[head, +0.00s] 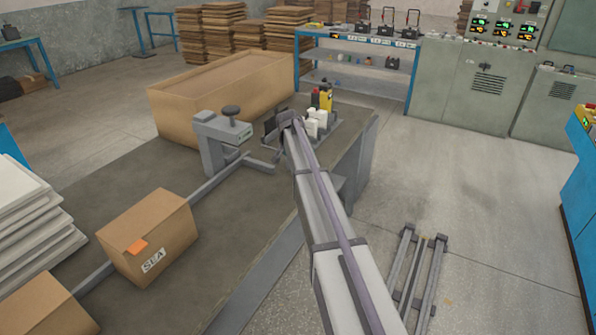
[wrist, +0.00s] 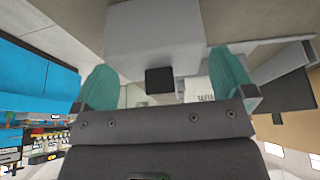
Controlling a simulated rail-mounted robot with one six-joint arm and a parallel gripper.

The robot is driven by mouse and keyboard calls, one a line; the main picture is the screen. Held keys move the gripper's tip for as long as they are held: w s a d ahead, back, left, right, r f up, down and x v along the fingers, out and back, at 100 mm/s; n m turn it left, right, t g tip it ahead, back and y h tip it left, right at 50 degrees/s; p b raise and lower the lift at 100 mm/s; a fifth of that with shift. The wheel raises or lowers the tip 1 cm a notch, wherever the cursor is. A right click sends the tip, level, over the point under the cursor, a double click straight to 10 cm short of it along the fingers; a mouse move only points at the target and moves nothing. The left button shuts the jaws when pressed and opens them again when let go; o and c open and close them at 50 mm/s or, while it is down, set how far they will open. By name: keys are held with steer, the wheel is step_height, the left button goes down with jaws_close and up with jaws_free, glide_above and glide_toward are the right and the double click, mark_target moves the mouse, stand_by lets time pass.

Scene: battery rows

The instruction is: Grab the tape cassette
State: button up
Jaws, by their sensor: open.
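I cannot pick out the tape cassette with certainty. A small group of yellow, black and white items (head: 318,112) stands at the far right end of the work table, right beside the tip of my arm. My gripper is open in the wrist view (wrist: 165,78), its two teal fingers spread wide with nothing held between them. Beyond the fingers are a large grey block (wrist: 150,38) and a small dark square piece (wrist: 160,80); I cannot tell whether either is the cassette. In the head view my gripper is small and mostly hidden at the arm's end.
A grey clamp-like device with a black knob (head: 222,132) stands on the table (head: 240,215) left of my arm. A carton marked SEA (head: 148,235) sits nearer. A blue-framed shelf (head: 355,68) stands farther back. The floor at right holds grey rails (head: 418,270).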

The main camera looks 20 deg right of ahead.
steer(key=shift+r, duration=0.2)
steer(key=shift+c, duration=0.3)
steer(key=c, duration=0.8)
steer(key=shift+c, duration=0.2)
